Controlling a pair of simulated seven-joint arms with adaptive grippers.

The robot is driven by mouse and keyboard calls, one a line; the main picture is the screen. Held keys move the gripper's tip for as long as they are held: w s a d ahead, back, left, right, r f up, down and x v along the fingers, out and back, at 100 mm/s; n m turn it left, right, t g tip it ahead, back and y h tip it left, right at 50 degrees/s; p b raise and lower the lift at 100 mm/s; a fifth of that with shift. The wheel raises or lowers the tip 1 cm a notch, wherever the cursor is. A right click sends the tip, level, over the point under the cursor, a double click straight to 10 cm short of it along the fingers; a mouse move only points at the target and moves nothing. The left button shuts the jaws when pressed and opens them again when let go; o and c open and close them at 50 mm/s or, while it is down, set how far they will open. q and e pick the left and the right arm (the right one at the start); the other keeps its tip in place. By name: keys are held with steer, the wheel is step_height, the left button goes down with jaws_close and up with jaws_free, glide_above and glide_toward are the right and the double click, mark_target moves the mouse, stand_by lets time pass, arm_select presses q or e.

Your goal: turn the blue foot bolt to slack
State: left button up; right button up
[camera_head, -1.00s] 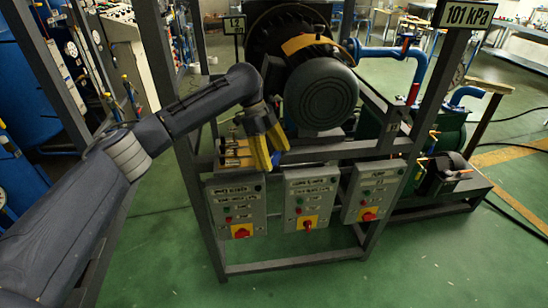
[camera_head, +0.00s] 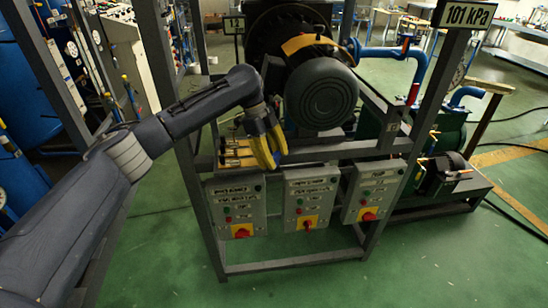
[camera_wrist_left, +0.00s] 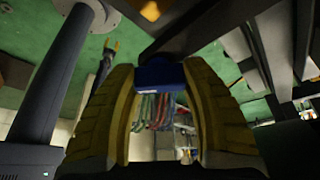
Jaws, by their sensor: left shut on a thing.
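The blue foot bolt (camera_wrist_left: 162,75) shows as a blue block between the yellow fingertips in the left wrist view. My left gripper (camera_wrist_left: 160,82) is shut on it, with one finger against each side. In the head view my left gripper (camera_head: 268,150) points down beside the dark motor (camera_head: 321,92), above the control boxes. The fingers hide the bolt there. My right gripper is in neither view.
Three grey control boxes (camera_head: 311,188) with red knobs hang on the frame just below the gripper. Brass fittings (camera_head: 236,152) sit to its left. A dark upright post (camera_head: 430,100) stands at the right. Green floor (camera_head: 300,285) is clear in front.

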arm_select(q)
steer(key=shift+s+n, duration=0.1)
steer(key=shift+n, duration=0.5)
steer(key=n+t, duration=0.2)
steer(key=n, duration=0.3)
steer(key=shift+h, duration=0.4)
steer(key=n+t, duration=0.1)
steer(key=n, duration=0.2)
steer(key=shift+d+n+t, duration=0.1)
steer(key=shift+n+t, duration=0.3)
steer(key=shift+n+t+y, duration=0.5)
steer(key=shift+n+t, duration=0.1)
steer(key=shift+n, duration=1.2)
steer(key=o, duration=1.1)
steer(key=shift+d, duration=0.1)
steer(key=shift+c, duration=0.2)
steer(key=shift+o, duration=0.7)
